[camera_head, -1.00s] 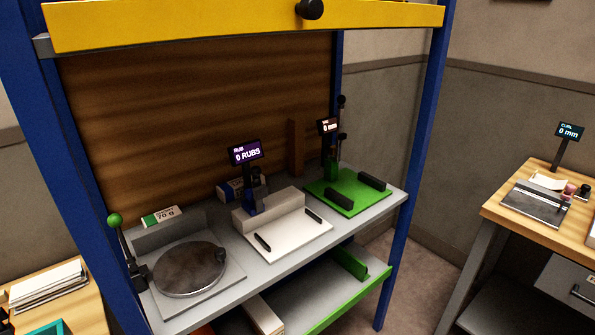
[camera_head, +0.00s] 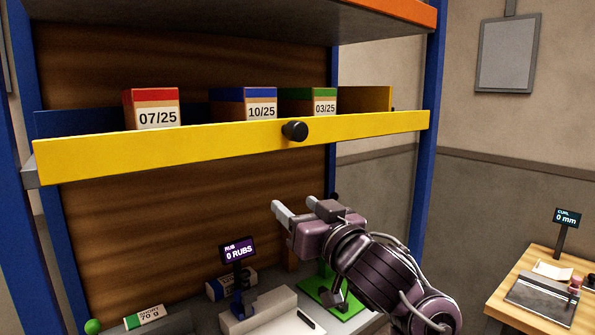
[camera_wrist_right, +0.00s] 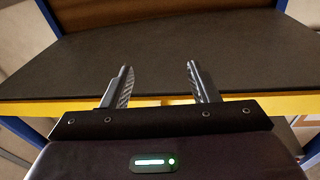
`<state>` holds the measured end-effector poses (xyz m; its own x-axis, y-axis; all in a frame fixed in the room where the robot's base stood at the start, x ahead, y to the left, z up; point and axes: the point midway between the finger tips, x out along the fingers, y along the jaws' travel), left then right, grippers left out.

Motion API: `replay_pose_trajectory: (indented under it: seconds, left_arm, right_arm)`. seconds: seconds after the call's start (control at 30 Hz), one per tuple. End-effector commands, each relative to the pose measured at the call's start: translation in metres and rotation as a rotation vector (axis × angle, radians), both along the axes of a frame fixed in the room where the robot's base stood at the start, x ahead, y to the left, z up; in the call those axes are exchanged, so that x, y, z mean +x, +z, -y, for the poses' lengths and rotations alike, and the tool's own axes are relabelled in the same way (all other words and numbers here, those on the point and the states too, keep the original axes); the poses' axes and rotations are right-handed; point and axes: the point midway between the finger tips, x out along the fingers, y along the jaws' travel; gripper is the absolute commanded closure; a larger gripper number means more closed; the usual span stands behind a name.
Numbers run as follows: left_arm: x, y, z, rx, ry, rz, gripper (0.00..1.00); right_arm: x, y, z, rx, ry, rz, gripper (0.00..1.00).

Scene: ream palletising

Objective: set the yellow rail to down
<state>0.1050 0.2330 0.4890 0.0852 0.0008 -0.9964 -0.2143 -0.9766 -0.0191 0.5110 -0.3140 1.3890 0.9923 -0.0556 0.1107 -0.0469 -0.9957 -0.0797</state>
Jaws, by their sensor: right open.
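The yellow rail (camera_head: 220,149) runs across the front of the middle shelf, between blue posts, with a black knob (camera_head: 295,131) near its middle. It hides the lower part of the boxes behind it. My right gripper (camera_head: 296,204) is open and empty, below the rail and knob and apart from them in the head view. In the right wrist view the open fingers (camera_wrist_right: 158,70) show with nothing between them, in front of a dark board and a yellow strip (camera_wrist_right: 272,105) partly hidden by the gripper. My left gripper is not in view.
Boxes labelled 07/25 (camera_head: 152,108), 10/25 (camera_head: 244,103) and 03/25 (camera_head: 310,101) stand behind the rail. An orange-edged shelf (camera_head: 380,12) is above. Below are a RUB display (camera_head: 238,251) and a green plate (camera_head: 345,308). A side table (camera_head: 515,290) stands right.

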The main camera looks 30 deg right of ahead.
Motion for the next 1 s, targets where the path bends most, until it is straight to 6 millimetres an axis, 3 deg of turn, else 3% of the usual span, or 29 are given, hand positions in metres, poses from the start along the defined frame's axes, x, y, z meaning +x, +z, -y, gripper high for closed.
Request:
replay_pose_trajectory:
  seconds: [0.03,0.1,0.23,0.43,0.8,1.0]
  left_arm:
    - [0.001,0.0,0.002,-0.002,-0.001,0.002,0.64]
    - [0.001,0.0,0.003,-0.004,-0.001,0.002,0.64]
    - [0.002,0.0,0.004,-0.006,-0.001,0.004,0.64]
    - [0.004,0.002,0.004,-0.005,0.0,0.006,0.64]
    - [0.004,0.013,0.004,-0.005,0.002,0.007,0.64]
    - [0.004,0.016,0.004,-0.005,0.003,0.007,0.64]
  right_arm:
    - [-0.009,0.03,0.006,0.021,0.012,0.083,0.46]
    - [-0.019,0.057,0.011,0.042,0.037,0.162,0.46]
    - [-0.034,0.086,0.016,0.072,0.074,0.248,0.46]
    - [-0.033,0.1,0.017,0.088,0.095,0.281,0.46]
    - [0.017,0.121,0.016,0.086,0.095,0.277,0.46]
    - [0.031,0.125,0.016,0.083,0.093,0.277,0.46]
